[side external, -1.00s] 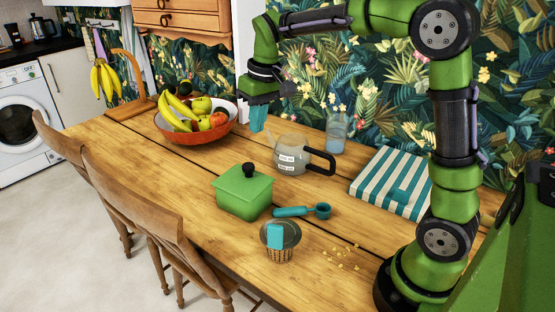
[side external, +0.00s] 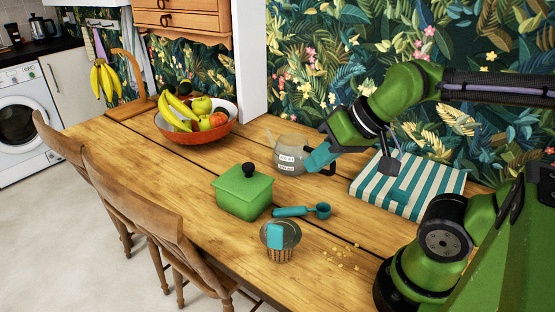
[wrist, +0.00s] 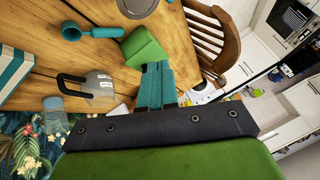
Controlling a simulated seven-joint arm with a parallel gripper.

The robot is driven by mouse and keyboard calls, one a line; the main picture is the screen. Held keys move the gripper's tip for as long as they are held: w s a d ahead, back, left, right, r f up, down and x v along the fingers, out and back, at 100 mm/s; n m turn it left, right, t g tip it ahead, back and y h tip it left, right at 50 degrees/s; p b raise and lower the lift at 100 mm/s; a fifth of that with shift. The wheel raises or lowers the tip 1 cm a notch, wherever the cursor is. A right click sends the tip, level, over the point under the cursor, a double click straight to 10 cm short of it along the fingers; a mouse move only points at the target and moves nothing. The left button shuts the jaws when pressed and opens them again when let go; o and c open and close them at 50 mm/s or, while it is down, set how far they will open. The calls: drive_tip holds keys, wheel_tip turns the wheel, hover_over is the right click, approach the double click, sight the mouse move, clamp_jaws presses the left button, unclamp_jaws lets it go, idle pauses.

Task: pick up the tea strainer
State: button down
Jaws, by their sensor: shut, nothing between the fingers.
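The tea strainer (side external: 281,236), a round grey mesh piece with a teal handle, sits on a small woven-looking base near the table's front edge in the side view. In the wrist view, a round grey object (wrist: 137,7), cut off by the top edge, appears to be it. My gripper (side external: 313,162) has teal fingers pressed together and is above the table, behind and right of the strainer, overlapping the glass jug in the side view. The fingers show shut and empty in the wrist view (wrist: 157,66).
The glass jug (side external: 287,164), striped cloth (side external: 432,191) and fruit bowl (side external: 205,138) are behind. Small crumbs (side external: 345,254) lie right of the strainer. Chairs (side external: 150,212) line the front edge.

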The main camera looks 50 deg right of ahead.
drive_tip(key=c, duration=1)
unclamp_jaws()
drive_tip(key=shift+c, duration=0.2)
drive_tip(key=n+g+h, duration=0.1)
drive_tip(key=n+g, duration=0.5)
hover_over(278, 226)
drive_tip(key=r+n+g+h, duration=0.1)
drive_tip(key=n, duration=0.1)
drive_tip(key=f, duration=1)
drive_tip(key=shift+s+d+f, duration=0.15)
drive_tip(key=shift+s+f, duration=0.1)
drive_tip(key=shift+f, duration=0.1)
drive_tip(key=shift+w+a+f, duration=0.1)
drive_tip(key=shift+w+f, duration=0.05)
drive_tip(key=shift+f, duration=1.35)
drive_tip(key=shift+w+a+f, duration=0.1)
drive_tip(key=shift+f, duration=1.35)
